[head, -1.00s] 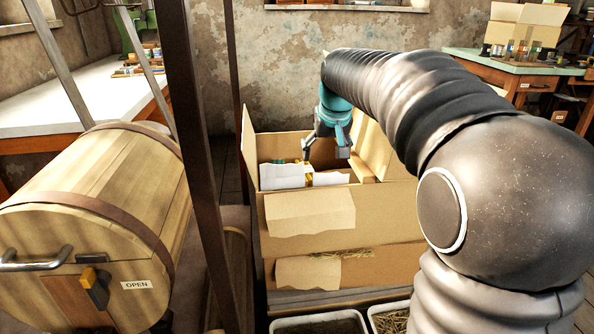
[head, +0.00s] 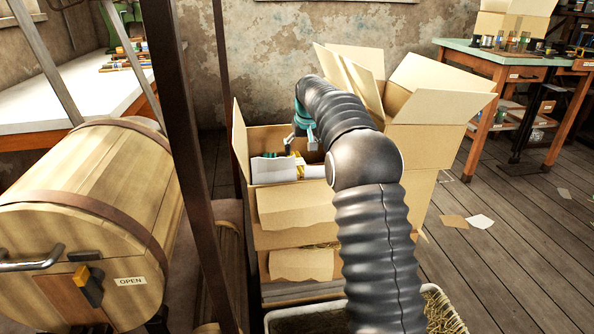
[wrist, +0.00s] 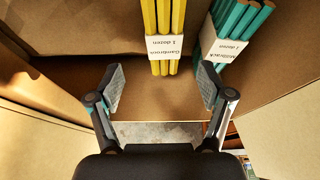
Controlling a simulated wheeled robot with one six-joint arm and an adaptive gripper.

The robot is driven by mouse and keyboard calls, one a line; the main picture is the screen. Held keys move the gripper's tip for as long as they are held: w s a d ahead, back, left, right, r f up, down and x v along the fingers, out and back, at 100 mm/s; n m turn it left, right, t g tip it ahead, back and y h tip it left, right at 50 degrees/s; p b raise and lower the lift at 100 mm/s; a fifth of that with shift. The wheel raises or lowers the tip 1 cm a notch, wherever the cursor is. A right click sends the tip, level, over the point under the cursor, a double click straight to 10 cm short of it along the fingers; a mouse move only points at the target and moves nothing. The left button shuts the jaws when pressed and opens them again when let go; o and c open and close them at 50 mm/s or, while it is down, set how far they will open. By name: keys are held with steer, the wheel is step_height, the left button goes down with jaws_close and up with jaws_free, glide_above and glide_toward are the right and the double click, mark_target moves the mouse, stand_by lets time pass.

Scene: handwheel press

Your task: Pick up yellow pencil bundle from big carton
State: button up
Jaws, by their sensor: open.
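The yellow pencil bundle (wrist: 163,22) lies in the carton, wrapped by a white printed label, and runs out of the top of the wrist view. My gripper (wrist: 163,86) is open and empty, its two fingers spread on either side of the bundle's line, with the bundle's near ends just ahead of the gap. In the head view my gripper (head: 303,138) is over the open big carton (head: 290,237).
A teal pencil bundle (wrist: 236,24) with a white label lies close to the right of the yellow one. Raised carton flaps (head: 428,88) stand to the right of my arm. A dark post (head: 190,150) and a wooden barrel (head: 80,215) stand at the left.

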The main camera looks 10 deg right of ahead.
mark_target(298, 163)
steer(key=x, duration=0.4)
steer(key=shift+w+f, duration=0.1)
steer(key=shift+f, duration=0.25)
steer(key=shift+a+x, duration=0.15)
steer(key=shift+x, duration=1.2)
steer(key=shift+a+x, duration=0.15)
steer(key=shift+x, duration=1.2)
steer(key=shift+f, duration=0.1)
steer(key=c, duration=1.4)
